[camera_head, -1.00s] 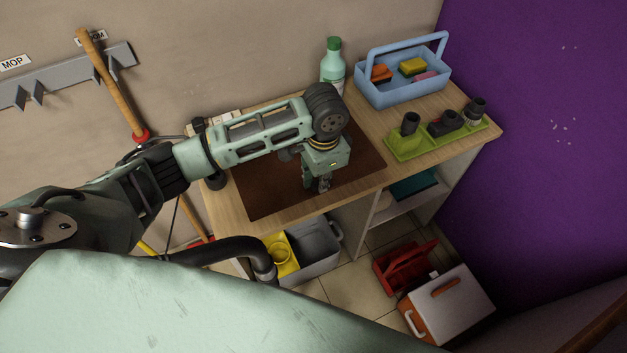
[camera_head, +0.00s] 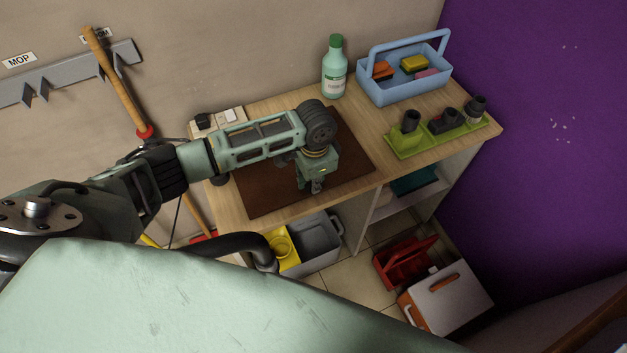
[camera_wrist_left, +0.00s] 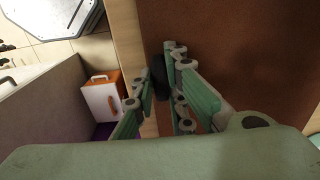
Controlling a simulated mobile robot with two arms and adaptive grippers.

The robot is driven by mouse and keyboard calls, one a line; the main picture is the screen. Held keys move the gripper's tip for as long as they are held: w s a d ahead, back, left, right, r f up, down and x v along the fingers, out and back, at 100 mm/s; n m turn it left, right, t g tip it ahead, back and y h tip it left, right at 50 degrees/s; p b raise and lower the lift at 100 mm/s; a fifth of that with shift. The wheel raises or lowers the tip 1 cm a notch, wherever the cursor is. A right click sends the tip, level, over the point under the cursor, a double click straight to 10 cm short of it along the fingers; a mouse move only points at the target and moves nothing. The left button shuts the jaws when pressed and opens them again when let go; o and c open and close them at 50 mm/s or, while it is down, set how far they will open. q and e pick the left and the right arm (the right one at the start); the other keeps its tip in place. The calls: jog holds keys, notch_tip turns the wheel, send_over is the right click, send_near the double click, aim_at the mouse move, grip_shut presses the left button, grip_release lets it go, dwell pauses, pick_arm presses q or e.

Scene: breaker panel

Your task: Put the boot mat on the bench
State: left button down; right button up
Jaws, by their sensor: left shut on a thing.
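The boot mat (camera_head: 262,196) is a flat brown rectangle over the left part of the wooden bench (camera_head: 357,112). It also shows in the left wrist view (camera_wrist_left: 250,50), with the bench's front edge (camera_wrist_left: 130,40) beside it. My left gripper (camera_head: 316,187) points down at the mat's front edge in the head view. It is shut on the mat, with its fingers (camera_wrist_left: 160,88) at that edge in the left wrist view. The arm and gripper hide part of the mat. I cannot tell whether the mat lies fully flat under the gripper. My right gripper is not in view.
A green-capped bottle (camera_head: 334,72), a blue caddy (camera_head: 400,88) and a green tray (camera_head: 404,144) with dark fittings stand on the bench. A grey and yellow bucket (camera_head: 318,240), a red caddy (camera_head: 390,265) and a white-orange box (camera_head: 450,298) are on the floor below.

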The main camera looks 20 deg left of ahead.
pick_arm(q)
jog(key=c, duration=1.8)
grip_release()
jog(key=shift+o, duration=0.2)
notch_tip(320, 180, up, 12)
jog(key=b, duration=0.1)
jog(key=shift+s+d+r, duration=0.15)
